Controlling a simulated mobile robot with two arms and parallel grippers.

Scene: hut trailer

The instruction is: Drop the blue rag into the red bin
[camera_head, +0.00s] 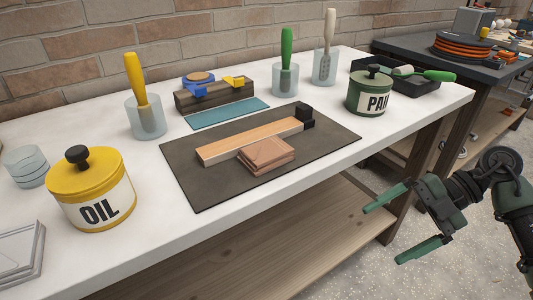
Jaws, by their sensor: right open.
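A flat blue-teal cloth (228,113) lies on the white workbench behind the dark mat; it is the only thing that looks like the blue rag. No red bin shows in this view. My right gripper (383,236) is open and empty, off the bench's front edge at the lower right, well apart from the cloths. My left gripper is not in view.
The white workbench (200,223) carries a yellow OIL canister (90,187), a green PAINT canister (369,92), glass jars with tools and a dark mat (195,187). A dark table (410,48) with an orange cable coil stands at the right.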

